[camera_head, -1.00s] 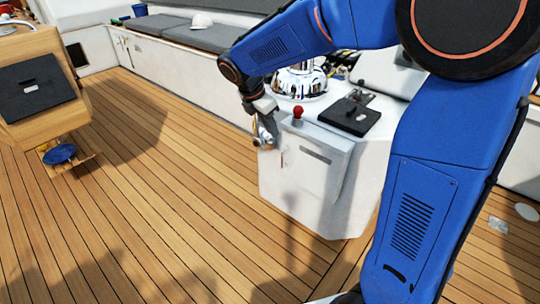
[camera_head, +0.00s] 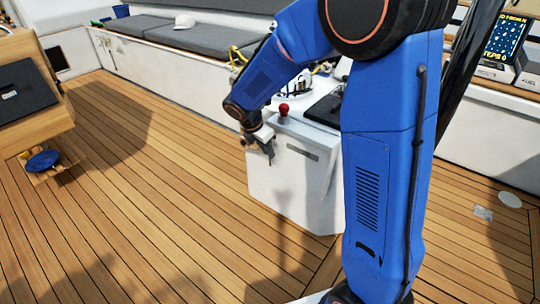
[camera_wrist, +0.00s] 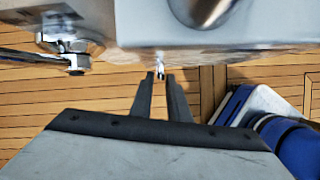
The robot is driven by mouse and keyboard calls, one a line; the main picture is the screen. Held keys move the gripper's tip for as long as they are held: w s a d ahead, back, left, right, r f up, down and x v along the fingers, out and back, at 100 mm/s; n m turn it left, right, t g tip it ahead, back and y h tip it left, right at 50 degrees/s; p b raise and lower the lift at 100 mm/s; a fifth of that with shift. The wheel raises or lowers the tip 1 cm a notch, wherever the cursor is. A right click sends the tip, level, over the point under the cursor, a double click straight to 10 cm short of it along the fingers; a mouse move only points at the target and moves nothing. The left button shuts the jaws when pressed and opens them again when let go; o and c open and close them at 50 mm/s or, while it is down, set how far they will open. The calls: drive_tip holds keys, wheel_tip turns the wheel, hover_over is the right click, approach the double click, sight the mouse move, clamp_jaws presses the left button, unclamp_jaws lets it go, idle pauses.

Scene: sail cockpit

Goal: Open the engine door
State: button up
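The engine door (camera_head: 292,185) is the white front panel of the white engine box, with a dark slot near its top. It looks closed in the head view. My gripper (camera_head: 269,158) is at the box's upper left front corner, fingers pointing down. In the wrist view my gripper (camera_wrist: 160,77) shows two dark fingers with a narrow gap. A small shiny piece shows near the fingertips; I cannot tell whether they touch it. The blurred white box (camera_wrist: 130,22) fills the top of that view.
A red knob (camera_head: 284,108) stands on the box top, close to my wrist. Open teak deck (camera_head: 150,200) lies to the left and in front. A wooden cabinet (camera_head: 30,115) is at the far left, and grey cushioned benches (camera_head: 215,40) line the back.

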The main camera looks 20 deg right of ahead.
sight(270, 164)
drive_tip(key=shift+x, duration=1.65)
clamp_jaws()
